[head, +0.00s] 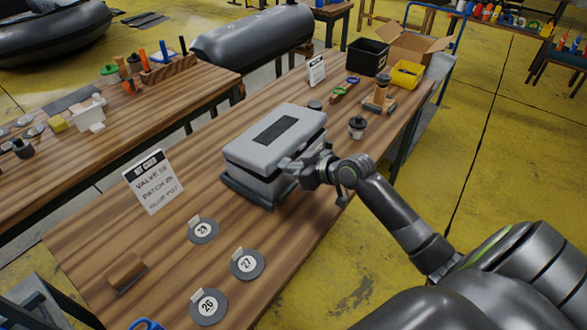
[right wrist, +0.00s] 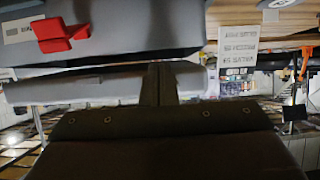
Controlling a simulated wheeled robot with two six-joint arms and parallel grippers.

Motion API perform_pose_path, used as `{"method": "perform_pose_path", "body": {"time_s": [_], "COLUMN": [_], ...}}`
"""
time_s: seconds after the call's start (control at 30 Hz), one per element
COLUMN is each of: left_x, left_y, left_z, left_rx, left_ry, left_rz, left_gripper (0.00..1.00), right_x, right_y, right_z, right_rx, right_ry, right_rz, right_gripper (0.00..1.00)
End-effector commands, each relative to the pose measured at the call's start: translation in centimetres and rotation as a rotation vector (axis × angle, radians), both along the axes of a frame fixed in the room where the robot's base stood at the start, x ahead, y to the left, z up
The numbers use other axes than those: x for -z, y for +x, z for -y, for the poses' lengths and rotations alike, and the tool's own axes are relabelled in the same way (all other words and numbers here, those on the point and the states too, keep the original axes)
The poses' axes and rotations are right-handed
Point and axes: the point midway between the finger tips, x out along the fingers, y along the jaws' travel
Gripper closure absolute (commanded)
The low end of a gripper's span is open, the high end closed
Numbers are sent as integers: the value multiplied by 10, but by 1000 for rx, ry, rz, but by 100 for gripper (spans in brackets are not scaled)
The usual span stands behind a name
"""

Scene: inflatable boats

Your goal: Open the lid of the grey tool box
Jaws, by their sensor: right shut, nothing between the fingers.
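The grey tool box (head: 262,184) stands on the wooden workbench, its pale grey lid (head: 297,123) on top with a dark inset panel. My right gripper (head: 288,166) is at the box's near right side, at about the lid's edge. In the right wrist view, which looks upside down, its fingers (right wrist: 160,70) are together and empty in front of a grey band of the box. A red latch (right wrist: 60,35) shows at upper left. My left gripper is not in view.
A brown block (head: 126,272) is at the near left.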

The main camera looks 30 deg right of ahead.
Motion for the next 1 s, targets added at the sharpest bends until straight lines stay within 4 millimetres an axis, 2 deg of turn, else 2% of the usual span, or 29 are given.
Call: {"method": "perform_pose_path", "body": {"time_s": [0.03,0.17,0.63,1.0], "left_x": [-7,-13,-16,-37], "left_y": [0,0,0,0], "left_z": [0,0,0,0], "left_rx": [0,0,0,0], "left_ry": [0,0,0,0], "left_rz": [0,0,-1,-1], "left_gripper": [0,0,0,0], "right_x": [-7,-15,-18,-43], "right_y": [0,1,2,9], "right_z": [0,-1,-1,-4], "right_rx": [0,0,0,0], "right_ry": [0,0,0,2], "right_rz": [1,1,1,0], "right_gripper": [100,100,100,100]}}
